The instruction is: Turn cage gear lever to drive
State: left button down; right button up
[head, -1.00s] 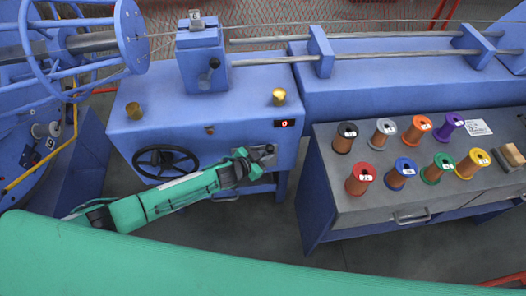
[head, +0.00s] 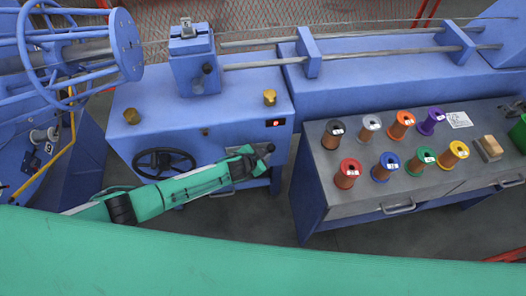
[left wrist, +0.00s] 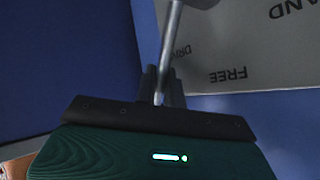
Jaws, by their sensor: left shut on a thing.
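The cage gear lever shows in the left wrist view as a thin grey metal rod (left wrist: 170,45). It stands between the dark fingers of my left gripper (left wrist: 162,88), which are shut on it. Behind it is a grey plate (left wrist: 235,50) with upside-down labels reading DRIVE, FREE and one ending in AND. DRIVE lies close beside the rod, FREE further right. In the head view my left gripper (head: 258,156) is at the right front of the blue machine box (head: 225,105) and hides most of the lever and plate. My right gripper is out of view.
A black handwheel (head: 165,162) is left of my left gripper on the box front. A small red display (head: 276,123) sits above the gripper. A grey-topped bench (head: 330,185) with several coloured spools stands to the right, across a gap.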

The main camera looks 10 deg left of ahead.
pick_arm(q)
jog(key=shift+d, duration=0.1)
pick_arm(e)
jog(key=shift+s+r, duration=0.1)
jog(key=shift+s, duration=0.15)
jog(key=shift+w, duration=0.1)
pick_arm(q)
jog(key=c, duration=1.8)
grip_release()
jog(key=shift+w, duration=0.1)
jog(key=shift+c, duration=0.2)
jog(key=v, duration=1.3)
jog(key=shift+s+r+p, duration=0.2)
jog(key=shift+s+p, duration=0.1)
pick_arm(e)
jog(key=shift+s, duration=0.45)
